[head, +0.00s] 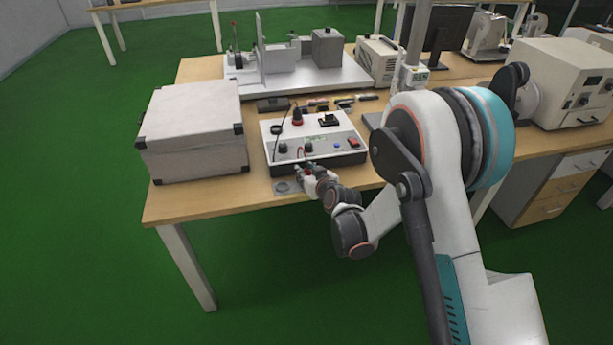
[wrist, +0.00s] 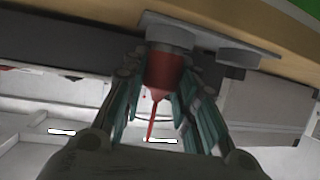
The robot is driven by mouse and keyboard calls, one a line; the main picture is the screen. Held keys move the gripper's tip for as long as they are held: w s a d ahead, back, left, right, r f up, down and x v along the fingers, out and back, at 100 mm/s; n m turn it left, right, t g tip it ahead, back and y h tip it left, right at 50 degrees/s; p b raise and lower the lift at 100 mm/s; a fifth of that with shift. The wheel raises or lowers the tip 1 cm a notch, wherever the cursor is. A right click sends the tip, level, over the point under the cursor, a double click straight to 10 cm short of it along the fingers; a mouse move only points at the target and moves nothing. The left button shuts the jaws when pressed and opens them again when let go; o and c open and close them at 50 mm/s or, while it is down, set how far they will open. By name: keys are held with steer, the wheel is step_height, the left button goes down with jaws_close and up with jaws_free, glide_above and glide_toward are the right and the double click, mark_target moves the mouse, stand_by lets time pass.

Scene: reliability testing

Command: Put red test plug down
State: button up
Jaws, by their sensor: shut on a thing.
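My gripper (head: 307,172) is low over the front edge of the table. In the wrist view my gripper (wrist: 165,84) is shut on the red test plug (wrist: 166,68), with teal finger pads on both sides of it. A thin red lead (wrist: 151,122) comes off the plug's back end. The plug's front end meets a round grey holder (wrist: 170,38) on a flat metal plate; I cannot tell whether it sits inside or just touches. A second round holder (wrist: 240,57) beside it is empty. In the head view the plate (head: 287,187) shows just left of my gripper.
A grey-white test box (head: 345,158) with knobs and a red switch stands right behind my gripper. A large white case (head: 190,130) is to the left. Small items lie behind the box. A narrow strip of bare table (head: 215,199) runs along the front edge.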

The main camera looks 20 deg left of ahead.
steer(key=shift+f, duration=0.1)
steer(key=o, duration=1)
steer(key=shift+o, duration=0.2)
steer(key=shift+s+d+r, duration=0.15)
steer(key=shift+s+r, duration=0.05)
steer(key=shift+r, duration=0.1)
steer(key=p+v, duration=0.1)
steer(key=v, duration=1)
steer(key=shift+s, duration=0.2)
steer(key=shift+d, duration=0.15)
